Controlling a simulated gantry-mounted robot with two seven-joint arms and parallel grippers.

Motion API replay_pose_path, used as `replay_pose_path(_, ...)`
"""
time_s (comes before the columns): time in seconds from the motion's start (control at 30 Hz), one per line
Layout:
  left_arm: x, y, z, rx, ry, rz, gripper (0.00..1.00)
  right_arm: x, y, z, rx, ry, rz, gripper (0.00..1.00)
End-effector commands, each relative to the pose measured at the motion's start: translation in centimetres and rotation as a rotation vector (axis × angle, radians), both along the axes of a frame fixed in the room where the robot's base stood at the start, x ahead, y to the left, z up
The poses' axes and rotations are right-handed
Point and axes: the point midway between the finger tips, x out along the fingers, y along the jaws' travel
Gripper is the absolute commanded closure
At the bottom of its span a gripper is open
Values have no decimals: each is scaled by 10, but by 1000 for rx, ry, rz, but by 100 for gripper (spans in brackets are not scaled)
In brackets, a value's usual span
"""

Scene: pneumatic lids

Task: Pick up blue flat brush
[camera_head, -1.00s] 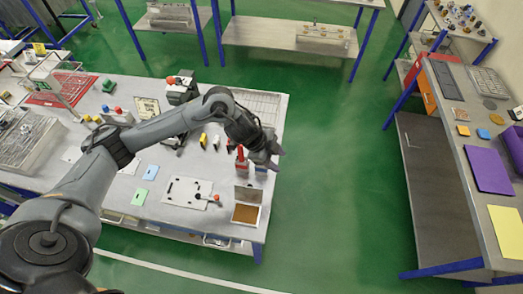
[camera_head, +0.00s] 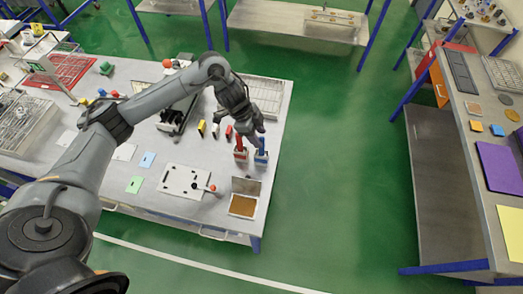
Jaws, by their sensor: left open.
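The blue flat brush (camera_head: 262,145) stands upright in a small holder (camera_head: 261,158) near the right edge of the workbench. A red item (camera_head: 239,145) stands upright in a similar holder just left of it. My left gripper (camera_head: 254,128) is open and points down just above and behind the blue and red items. Its fingertips are small here, and I cannot tell whether they touch the blue brush. My right gripper is not in view.
An open box with a brown pad (camera_head: 243,206) lies in front of the holders. A white plate with a red-knobbed lever (camera_head: 186,181) is to the left. Small yellow, white and red items (camera_head: 215,129) lie behind. Green floor (camera_head: 330,180) is clear to the right.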

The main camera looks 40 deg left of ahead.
Motion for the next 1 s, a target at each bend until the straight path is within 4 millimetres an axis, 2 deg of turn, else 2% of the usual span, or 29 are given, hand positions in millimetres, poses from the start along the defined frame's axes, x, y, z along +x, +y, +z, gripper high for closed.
replay_pose_path(0.3,6,-17,-34,0,3,1,51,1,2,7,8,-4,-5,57)
replay_pose_path(0.67,7,-19,-40,1,0,-1,53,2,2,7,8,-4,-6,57)
replay_pose_path(0.9,7,-19,-40,1,0,0,89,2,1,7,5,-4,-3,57)
replay_pose_path(0.97,7,-19,-40,1,0,0,99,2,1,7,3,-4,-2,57)
replay_pose_path(1.0,7,-19,-40,1,0,0,100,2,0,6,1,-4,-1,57)
